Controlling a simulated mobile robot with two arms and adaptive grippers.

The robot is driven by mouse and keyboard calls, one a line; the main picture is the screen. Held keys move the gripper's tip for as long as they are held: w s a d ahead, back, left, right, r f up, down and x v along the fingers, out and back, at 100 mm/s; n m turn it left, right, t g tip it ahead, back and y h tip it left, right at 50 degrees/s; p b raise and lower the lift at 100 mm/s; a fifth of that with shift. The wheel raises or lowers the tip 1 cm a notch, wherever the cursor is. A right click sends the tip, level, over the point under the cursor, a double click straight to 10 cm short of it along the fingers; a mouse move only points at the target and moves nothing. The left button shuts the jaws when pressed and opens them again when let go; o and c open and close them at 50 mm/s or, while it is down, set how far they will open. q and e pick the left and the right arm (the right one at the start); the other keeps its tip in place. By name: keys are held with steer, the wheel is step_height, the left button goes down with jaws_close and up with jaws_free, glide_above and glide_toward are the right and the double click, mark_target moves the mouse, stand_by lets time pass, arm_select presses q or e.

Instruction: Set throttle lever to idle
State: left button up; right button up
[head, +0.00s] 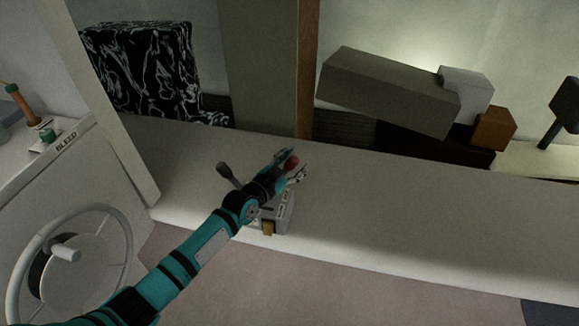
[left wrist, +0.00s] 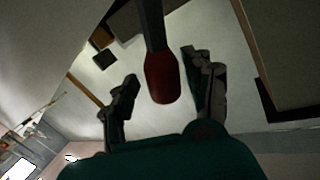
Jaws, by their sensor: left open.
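The throttle unit is a grey box (head: 284,214) with small labels on the light ledge, partly hidden behind my left arm. A lever with a red knob (head: 291,163) shows at my left gripper (head: 291,170). In the left wrist view, the red knob (left wrist: 162,78) on its dark shaft lies between the two spread fingers of my left gripper (left wrist: 160,90), with a gap visible on both sides. A second lever with a dark knob (head: 224,170) stands just left of my gripper. My right gripper is not in view.
A white wheel (head: 68,262) and a panel marked BLEED (head: 66,141) are at left. A wooden post (head: 307,70) rises behind the ledge. Grey, white and brown boxes (head: 390,90) stand at back right. The ledge (head: 430,225) is clear to the right.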

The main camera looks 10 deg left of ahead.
arm_select(q)
steer(key=v, duration=1.2)
steer(key=shift+d, duration=0.1)
steer(key=s+a+f+n+g+y, duration=0.1)
steer(key=s+a+f+g+y, duration=0.15)
steer(key=f, duration=0.75)
steer(key=s+a+f+n+g+y, duration=0.1)
steer(key=s+a+f+n, duration=0.15)
steer(key=f, duration=0.85)
steer(key=s+a+f+g+y, duration=0.2)
steer(key=s+a+f+g, duration=0.15)
steer(key=s+f, duration=1)
steer(key=s+f+g, duration=0.2)
steer(key=s+f, duration=0.3)
steer(key=s, duration=0.5)
steer(key=s+d+f+n+g+y, duration=0.1)
steer(key=s+f+g, duration=0.1)
steer(key=s+f, duration=0.4)
steer(key=s+d+f+n+g, duration=0.1)
steer(key=s+f+g, duration=0.2)
steer(key=s, duration=1.2)
step_height(320, 180, down, 3)
steer(key=shift+r, duration=0.1)
